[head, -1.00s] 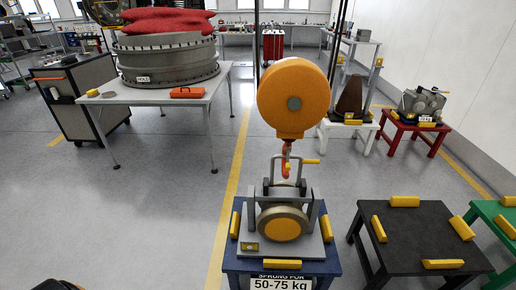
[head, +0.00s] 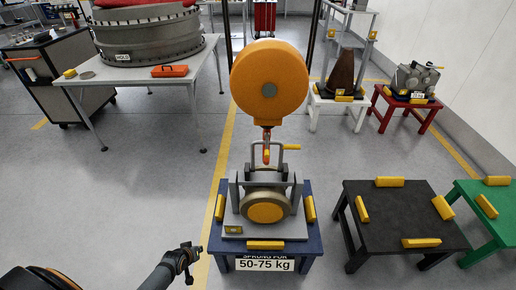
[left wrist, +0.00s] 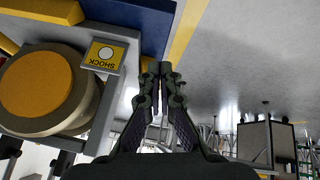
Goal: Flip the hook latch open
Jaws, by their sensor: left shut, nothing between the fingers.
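A red hook (head: 266,153) hangs under the big orange round housing (head: 269,84) and reaches the grey bail (head: 268,160) on top of the grey unit. A small yellow bar (head: 291,147) sticks out to the right beside the hook. The latch itself is too small to make out, so I cannot tell whether it is open. My left gripper (head: 190,263) is low at the left front of the blue stand, apart from the hook. In the left wrist view it (left wrist: 160,70) is shut and empty, with the unit beside it. My right gripper is not in view.
The grey unit (head: 264,227) sits on a blue stand (head: 309,237) with yellow blocks and a "50-75 kg" sign. A black table (head: 400,218) and a green one (head: 492,222) stand at right.

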